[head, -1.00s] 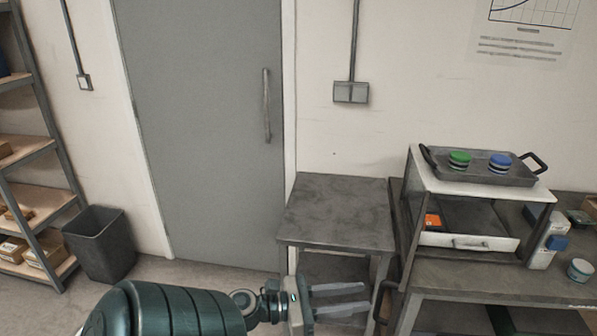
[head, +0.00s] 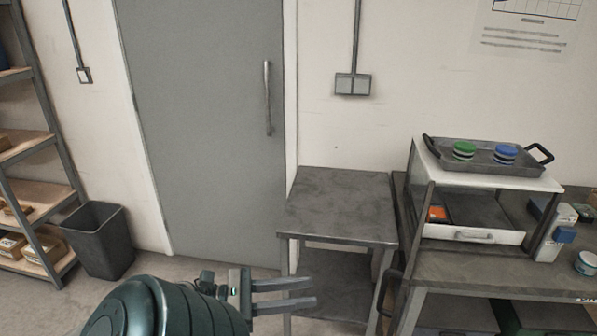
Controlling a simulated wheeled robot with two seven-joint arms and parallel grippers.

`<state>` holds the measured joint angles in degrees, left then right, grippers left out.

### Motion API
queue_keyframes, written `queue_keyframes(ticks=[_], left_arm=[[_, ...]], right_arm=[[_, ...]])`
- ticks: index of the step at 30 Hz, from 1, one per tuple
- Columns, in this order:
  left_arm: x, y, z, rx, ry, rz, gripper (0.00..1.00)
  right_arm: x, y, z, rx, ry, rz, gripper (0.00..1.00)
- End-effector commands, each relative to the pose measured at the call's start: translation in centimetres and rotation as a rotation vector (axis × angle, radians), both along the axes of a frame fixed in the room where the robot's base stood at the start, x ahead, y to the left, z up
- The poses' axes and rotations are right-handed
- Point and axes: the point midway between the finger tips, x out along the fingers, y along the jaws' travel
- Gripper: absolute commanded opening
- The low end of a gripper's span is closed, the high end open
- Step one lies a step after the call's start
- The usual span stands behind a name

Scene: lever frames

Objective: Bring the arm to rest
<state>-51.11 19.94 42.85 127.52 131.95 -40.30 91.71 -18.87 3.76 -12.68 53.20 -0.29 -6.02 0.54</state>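My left gripper (head: 285,294) is at the bottom middle of the head view, in front of the small grey table (head: 340,205) and lower than its top. Its two fingers point right, with a gap between them and nothing in it. My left arm comes in from the bottom left. My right gripper is not in the view.
A grey tray (head: 480,163) with a green and a blue round piece sits on a white-topped cabinet with a drawer (head: 473,235), on the right bench (head: 480,277). A bin (head: 97,240) and shelves stand left. A grey door (head: 205,130) is shut. The small table's top is bare.

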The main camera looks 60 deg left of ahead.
Motion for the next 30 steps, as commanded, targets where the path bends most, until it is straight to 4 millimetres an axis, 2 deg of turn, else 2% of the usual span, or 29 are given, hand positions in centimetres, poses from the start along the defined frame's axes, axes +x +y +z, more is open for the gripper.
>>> queue_keyframes(ticks=[20,23,26,29,30], left_arm=[[0.1,0.1,-0.5,0.010,0.004,0.006,0.30],[0.3,0.5,-2.0,0.046,0.016,0.023,0.30],[0.7,1.2,-4.9,0.118,0.040,0.053,0.30],[1.0,2.0,-9.3,0.232,0.081,0.086,0.30],[1.1,2.3,-11.4,0.287,0.101,0.096,0.30]], right_arm=[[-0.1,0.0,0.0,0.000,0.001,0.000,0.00],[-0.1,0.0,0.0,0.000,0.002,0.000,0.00],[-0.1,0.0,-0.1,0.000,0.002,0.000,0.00],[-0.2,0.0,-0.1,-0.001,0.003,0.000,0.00],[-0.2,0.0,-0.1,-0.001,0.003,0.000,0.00]])
